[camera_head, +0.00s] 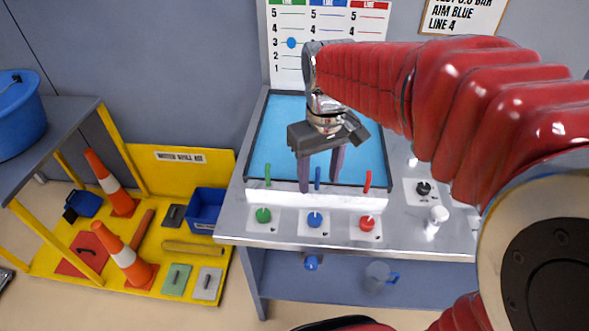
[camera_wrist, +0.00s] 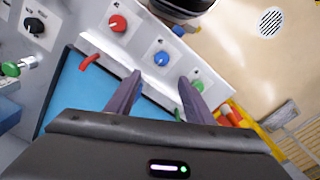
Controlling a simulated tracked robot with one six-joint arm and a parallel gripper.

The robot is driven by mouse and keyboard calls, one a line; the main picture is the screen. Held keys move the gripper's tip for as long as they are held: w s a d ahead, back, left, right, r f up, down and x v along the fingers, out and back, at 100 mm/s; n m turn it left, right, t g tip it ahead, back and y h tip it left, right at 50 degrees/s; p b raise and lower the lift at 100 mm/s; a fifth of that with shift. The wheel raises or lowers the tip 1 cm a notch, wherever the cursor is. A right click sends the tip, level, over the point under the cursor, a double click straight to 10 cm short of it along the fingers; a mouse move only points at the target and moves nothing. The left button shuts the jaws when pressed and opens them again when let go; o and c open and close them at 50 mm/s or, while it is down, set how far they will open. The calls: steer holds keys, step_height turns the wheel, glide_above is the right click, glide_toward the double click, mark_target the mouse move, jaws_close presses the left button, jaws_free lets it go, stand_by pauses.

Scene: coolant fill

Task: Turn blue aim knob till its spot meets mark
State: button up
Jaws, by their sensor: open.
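The blue aim knob (camera_head: 315,219) sits on a white plate on the front ledge of the bench, between a green knob (camera_head: 263,215) and a red knob (camera_head: 367,223). In the wrist view the blue knob (camera_wrist: 162,59) shows just beyond the fingertips. My gripper (camera_head: 318,188) is open and empty, pointing down above the blue basin, a little behind the blue knob and apart from it. Its two fingers also show in the wrist view (camera_wrist: 160,78). The scale board (camera_head: 328,40) on the wall has green, blue and red columns; a blue spot (camera_head: 291,43) lies near line 3 in the left column.
Green, blue and red spouts (camera_head: 268,175) stand at the basin's front edge, close to my fingers. A yellow spill station (camera_head: 186,175) with cones stands left.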

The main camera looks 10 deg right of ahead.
mark_target(315, 218)
steer(key=shift+s+a+r+n, duration=0.15)
steer(key=shift+s+r+n, duration=0.05)
steer(key=shift+r+n, duration=0.1)
steer(key=shift+f, duration=0.1)
step_height(315, 218, down, 14)
steer(key=shift+r, duration=0.15)
stand_by(0.7)
